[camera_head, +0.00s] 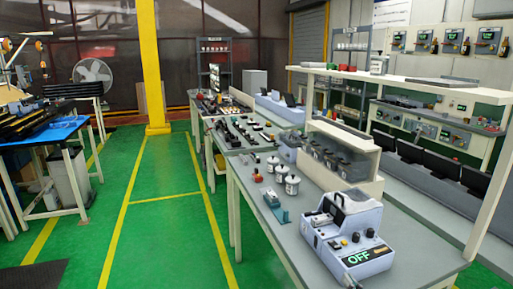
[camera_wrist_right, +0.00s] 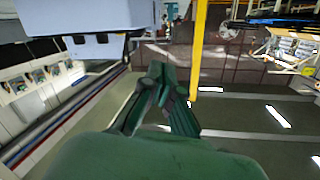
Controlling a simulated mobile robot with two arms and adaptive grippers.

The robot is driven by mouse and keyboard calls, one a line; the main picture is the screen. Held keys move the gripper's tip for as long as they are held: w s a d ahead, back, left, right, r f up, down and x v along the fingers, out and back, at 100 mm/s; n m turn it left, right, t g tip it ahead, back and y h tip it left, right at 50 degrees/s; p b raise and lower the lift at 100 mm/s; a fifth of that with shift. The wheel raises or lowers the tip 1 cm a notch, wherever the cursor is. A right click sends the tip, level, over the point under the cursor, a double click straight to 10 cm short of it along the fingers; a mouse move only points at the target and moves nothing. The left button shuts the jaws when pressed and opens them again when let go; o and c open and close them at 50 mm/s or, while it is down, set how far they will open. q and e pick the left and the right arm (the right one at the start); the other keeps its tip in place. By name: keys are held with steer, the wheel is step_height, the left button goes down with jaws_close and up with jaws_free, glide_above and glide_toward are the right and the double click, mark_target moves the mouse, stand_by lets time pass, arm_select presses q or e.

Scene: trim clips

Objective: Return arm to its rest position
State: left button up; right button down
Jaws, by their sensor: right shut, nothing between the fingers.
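My right gripper (camera_wrist_right: 162,82) shows in the right wrist view as two dark green fingers with their tips together and nothing between them. In the head view only a small dark part near the bottom edge may belong to it; I cannot tell for sure. A light grey-blue machine marked OFF (camera_head: 352,240) stands on the near end of the grey workbench (camera_head: 290,235). The wrist view shows the underside of a pale blue body (camera_wrist_right: 90,18) at upper left, apart from the fingers. My left gripper is in neither view.
White canisters (camera_head: 292,184) and a small teal fixture (camera_head: 283,215) stand on the bench beside the machine. A cream shelf frame (camera_head: 420,85) rises behind. Green floor (camera_head: 160,225) with yellow lines is clear to the left. A blue-topped table (camera_head: 60,130) stands at far left.

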steer(key=s+a+f+n+g+h, duration=0.1)
steer(key=s+a+f+g, duration=0.15)
steer(key=s+f, duration=0.4)
steer(key=s+a+f+n+g, duration=0.1)
steer(key=s+f+g, duration=0.3)
steer(key=s, duration=0.5)
steer(key=s+f+n+g+h, duration=0.2)
steer(key=s+g, duration=0.4)
steer(key=s, duration=1.1)
step_height(320, 180, down, 25)
steer(key=g, duration=0.2)
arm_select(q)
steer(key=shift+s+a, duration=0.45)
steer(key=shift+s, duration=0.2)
arm_select(e)
steer(key=s+d+f, duration=0.3)
steer(key=s+f, duration=1.4)
steer(key=s, duration=0.1)
steer(key=shift+d+g, duration=0.2)
steer(key=shift+g, duration=0.25)
